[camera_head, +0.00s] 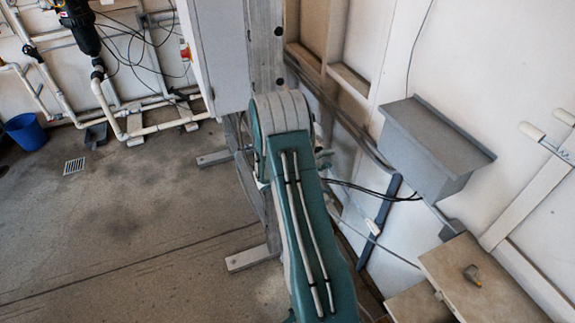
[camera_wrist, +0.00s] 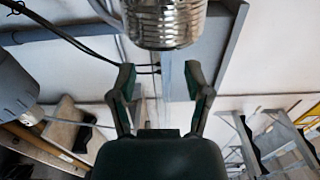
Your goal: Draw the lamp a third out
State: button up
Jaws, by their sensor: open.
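In the wrist view my gripper (camera_wrist: 158,78) is open, its two dark green fingers spread apart with nothing held between them. A shiny ribbed metal cylinder (camera_wrist: 165,22) is at the top centre, beyond the fingertips and cut off by the frame edge. I cannot tell whether it is part of the lamp or of the reactor. A pale, glassy narrow strip shows between the fingers below it; I cannot tell if it is the lamp. In the head view my gripper is hidden behind my teal arm, and no lamp can be made out.
A grey sloped-top box (camera_head: 430,145) is on the right wall, with dark cables near it. A grey cabinet (camera_head: 218,50) stands at top centre. A beige bench (camera_head: 480,280) is at lower right. White pipes and a blue bucket (camera_head: 27,131) are at left. Open floor lies at lower left.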

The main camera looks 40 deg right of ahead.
jog(key=w, duration=0.3)
jog(key=shift+d, duration=0.3)
jog(key=v, duration=1.2)
jog(key=shift+s+a, duration=0.2)
jog(key=shift+a, duration=0.05)
jog(key=shift+r, duration=0.2)
